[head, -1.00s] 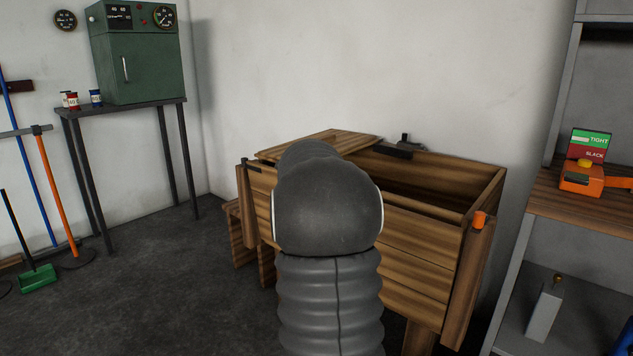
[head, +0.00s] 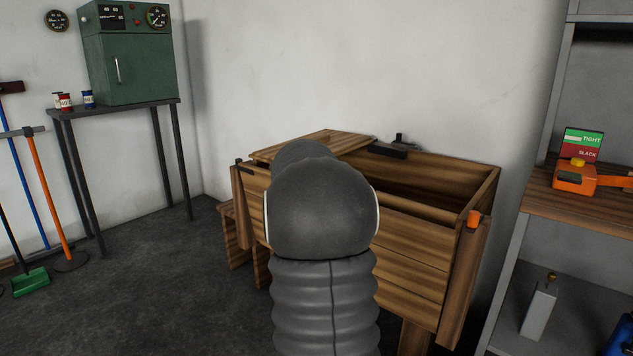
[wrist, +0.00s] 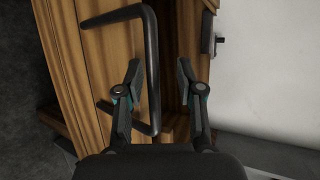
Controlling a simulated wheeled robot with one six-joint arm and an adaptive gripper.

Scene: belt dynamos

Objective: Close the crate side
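The wooden crate (head: 412,242) stands against the wall in the head view, open at the top right, with a plank lid (head: 325,145) over its left part. Its front side appears to lean outward, with slanted end posts, but my arm hides its middle. In the wrist view, a dark bar handle (wrist: 152,75) stands out from the wooden planks (wrist: 108,60). My gripper (wrist: 158,72) is open. The bar lies between its fingers in the picture, closer to the left finger; I cannot tell whether it touches. The gripper is hidden in the head view.
An orange knob (head: 473,219) is on the right post. A grey shelf unit (head: 510,255) with an orange device (head: 574,180) stands close on the right. A dark table (head: 120,108) with a green cabinet is at the left.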

